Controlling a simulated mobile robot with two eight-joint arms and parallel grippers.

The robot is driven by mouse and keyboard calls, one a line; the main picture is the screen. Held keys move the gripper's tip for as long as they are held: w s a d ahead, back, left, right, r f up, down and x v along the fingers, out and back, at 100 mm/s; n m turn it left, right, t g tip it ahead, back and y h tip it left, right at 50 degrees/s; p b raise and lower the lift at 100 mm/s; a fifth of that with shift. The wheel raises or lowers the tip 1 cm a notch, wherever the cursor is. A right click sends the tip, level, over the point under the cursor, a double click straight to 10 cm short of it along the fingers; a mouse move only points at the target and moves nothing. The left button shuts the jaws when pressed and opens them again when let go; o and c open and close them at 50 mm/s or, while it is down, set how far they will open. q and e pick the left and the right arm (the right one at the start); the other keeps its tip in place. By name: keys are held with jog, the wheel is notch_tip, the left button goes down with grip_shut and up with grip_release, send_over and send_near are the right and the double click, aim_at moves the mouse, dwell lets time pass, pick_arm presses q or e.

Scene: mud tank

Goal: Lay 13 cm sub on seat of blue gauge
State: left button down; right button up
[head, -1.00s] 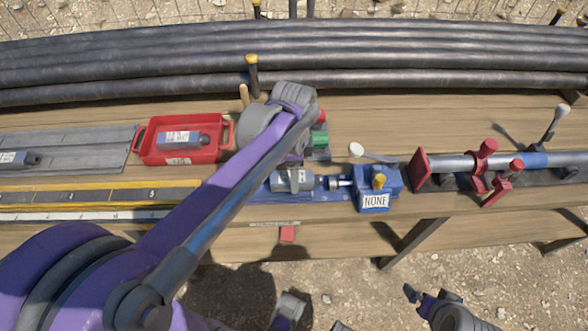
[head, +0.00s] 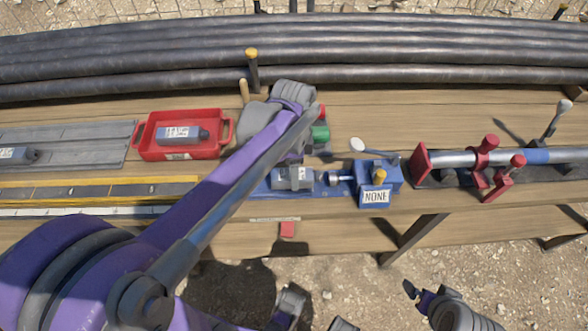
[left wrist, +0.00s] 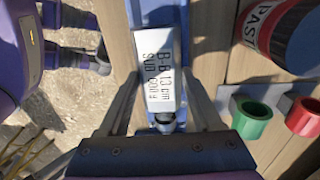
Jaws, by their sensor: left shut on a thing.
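The blue gauge (head: 383,176) sits on the bench with a NONE sign on its front. A grey sub (head: 292,179) with a white label lies along the gauge's blue bed, left of its plunger (head: 338,177). In the left wrist view the sub (left wrist: 160,65) lies between my left gripper's two fingers (left wrist: 165,105); its label partly reads "cm SUB". My left gripper is shut on it, low over the bed. I cannot tell whether the sub rests fully on the seat. My right gripper (head: 422,298) is off the bench at the bottom right; its jaw opening is unclear.
A red tray (head: 148,153) holds another labelled sub (head: 182,134). Green (head: 320,134) and red rings stand behind the gauge. A clamped pipe (head: 455,159) is to the right, and long dark pipes (head: 400,55) line the back.

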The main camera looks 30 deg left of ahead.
pick_arm(q)
jog(key=shift+f+b, duration=0.3)
jog(key=shift+f, duration=0.2)
grip_release()
dwell(0.3)
jog(key=shift+r, duration=0.1)
notch_tip(320, 180, up, 7)
jog(key=p, duration=0.5)
jog(key=shift+p, duration=0.3)
